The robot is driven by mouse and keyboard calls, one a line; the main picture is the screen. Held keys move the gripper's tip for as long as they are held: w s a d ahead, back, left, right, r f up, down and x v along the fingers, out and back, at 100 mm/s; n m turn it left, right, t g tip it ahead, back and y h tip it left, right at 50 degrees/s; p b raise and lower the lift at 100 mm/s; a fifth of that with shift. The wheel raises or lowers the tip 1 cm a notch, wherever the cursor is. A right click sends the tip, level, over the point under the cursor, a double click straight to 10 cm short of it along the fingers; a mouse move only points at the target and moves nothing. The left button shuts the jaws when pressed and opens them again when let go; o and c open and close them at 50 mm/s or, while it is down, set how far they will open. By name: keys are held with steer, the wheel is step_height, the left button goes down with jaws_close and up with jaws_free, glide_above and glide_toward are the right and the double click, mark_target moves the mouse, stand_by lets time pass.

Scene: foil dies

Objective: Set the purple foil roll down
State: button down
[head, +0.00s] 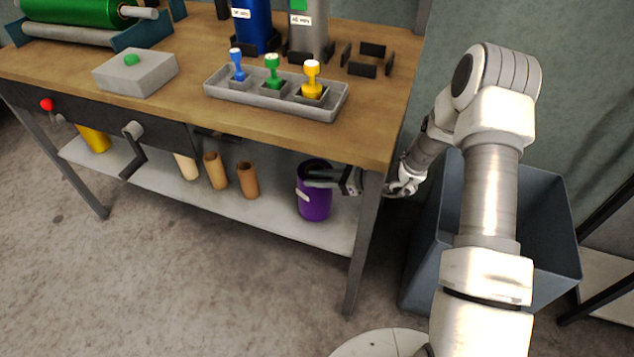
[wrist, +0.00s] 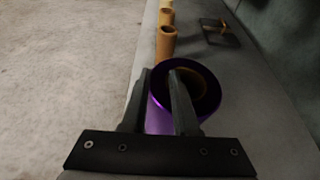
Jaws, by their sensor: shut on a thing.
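The purple foil roll (head: 314,201) stands upright at the right end of the lower shelf (head: 270,219) of the bench, with a pale label on its side. My gripper (head: 322,178) reaches in from the right, past the bench leg, and is shut on the roll near its top. In the wrist view, the fingers (wrist: 160,88) straddle the wall of the purple roll (wrist: 159,120), one inside its hollow core and one outside. The roll's base appears to be at the shelf surface, but I cannot tell whether it bears on it.
Several bare cardboard cores (head: 216,171) stand on the shelf to the left of the roll. The front right bench leg (head: 364,240) is close to my gripper. A blue-grey bin (head: 427,262) stands right of the bench. The tabletop (head: 185,95) above limits headroom.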

steer(key=shift+f, duration=0.35)
steer(key=c, duration=0.7)
jaws_free()
steer(key=shift+f, duration=0.15)
steer(key=shift+o, duration=0.2)
steer(key=p+v, duration=0.3)
steer(key=v, duration=0.9)
